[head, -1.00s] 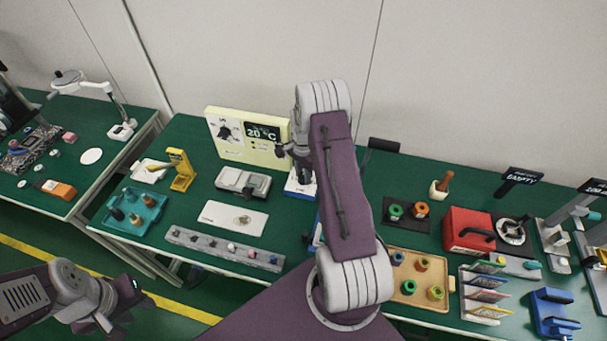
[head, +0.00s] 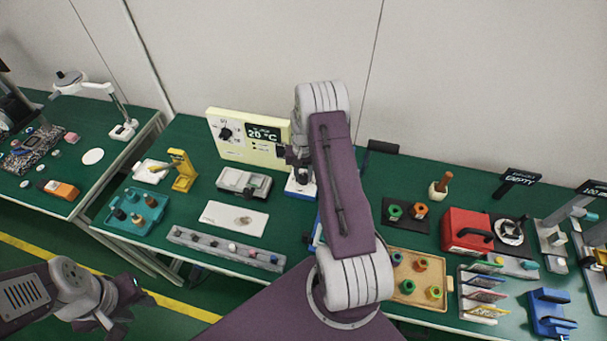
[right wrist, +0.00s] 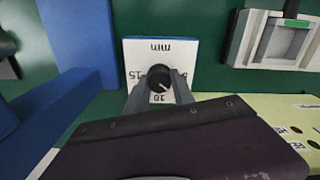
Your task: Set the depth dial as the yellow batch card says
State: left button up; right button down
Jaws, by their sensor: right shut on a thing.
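The depth dial has a white plate marked mm (right wrist: 160,48) and a black round knob (right wrist: 160,78). In the right wrist view, 15 is at the left, 10 at the bottom, and a partly covered number at the right. A pale mark on the knob points to the lower right. My right gripper (right wrist: 159,92) is shut on the knob, one finger on each side. In the head view, the plate (head: 300,187) stands below my right gripper (head: 298,160). The card rack (head: 483,294) holds several coloured cards; their writing is unreadable. My left gripper (head: 122,296) is low at left, its jaws unclear.
A cream control box (head: 240,150) showing 20 °C stands behind the dial. A grey device (head: 243,182) is left of it. A blue block (right wrist: 78,40) stands close beside the dial plate. A red box (head: 465,232) and wooden tray (head: 408,296) are to the right.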

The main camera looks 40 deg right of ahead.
aim_at(302, 176)
jog(key=n, duration=0.4)
jog(key=shift+n, duration=2.1)
jog(key=c, duration=1.1)
grip_release()
jog(key=shift+r, duration=0.1)
notch_tip(302, 176, up, 9)
jog(key=shift+a, duration=0.15)
